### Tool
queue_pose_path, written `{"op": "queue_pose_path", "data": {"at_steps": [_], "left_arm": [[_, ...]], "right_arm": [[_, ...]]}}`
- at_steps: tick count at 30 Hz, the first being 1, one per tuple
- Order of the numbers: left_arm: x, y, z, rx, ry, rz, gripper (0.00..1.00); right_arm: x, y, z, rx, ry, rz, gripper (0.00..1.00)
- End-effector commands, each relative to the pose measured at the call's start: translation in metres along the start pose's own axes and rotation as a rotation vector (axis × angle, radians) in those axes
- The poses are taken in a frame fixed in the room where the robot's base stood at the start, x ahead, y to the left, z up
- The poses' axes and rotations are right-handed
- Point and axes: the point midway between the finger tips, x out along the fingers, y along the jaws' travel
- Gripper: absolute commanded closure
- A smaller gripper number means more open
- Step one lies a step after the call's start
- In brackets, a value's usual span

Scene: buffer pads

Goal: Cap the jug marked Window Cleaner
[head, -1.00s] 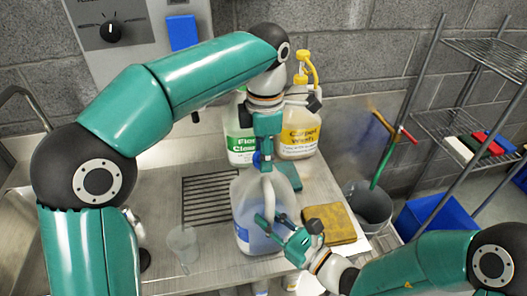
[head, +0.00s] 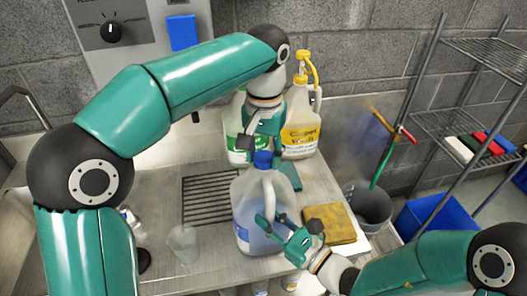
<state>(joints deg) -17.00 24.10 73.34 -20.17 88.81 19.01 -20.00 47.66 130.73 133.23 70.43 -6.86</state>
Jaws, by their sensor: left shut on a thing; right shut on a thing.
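A translucent jug (head: 251,197) with bluish liquid stands upright at the counter's front; only a sliver of its blue-and-white label shows, too little to read. A blue cap (head: 263,158) sits at the jug's mouth; whether it is seated cannot be told. My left gripper (head: 262,148) is directly above, shut on the cap, its fingers partly hidden by its own body. My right gripper (head: 272,228) is shut on the jug's handle (head: 269,195) from the front right.
Behind stand a green-labelled jug (head: 236,143) and a Carpet Wash jug (head: 300,132) with a yellow pump. A clear cup (head: 184,243) stands front left, near a drain grate (head: 208,196).

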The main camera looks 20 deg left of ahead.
Motion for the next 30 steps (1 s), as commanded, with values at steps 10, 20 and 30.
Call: {"op": "queue_pose_path", "data": {"at_steps": [10,20,30], "left_arm": [[0.001,-0.0025,-0.0023,0.781,0.008,-0.006,0.97],[0.0015,-0.0028,-0.0023,1.524,0.007,-0.006,0.97],[0.0018,-0.003,-0.0022,1.962,0.004,-0.005,0.97]], "right_arm": [[-0.0004,0.0041,-0.0004,-0.002,0.001,0.011,1.0],[-0.0003,0.0041,-0.0007,-0.002,0.002,0.011,1.0],[-0.0002,0.0036,-0.0009,-0.001,0.003,0.01,1.0]]}}
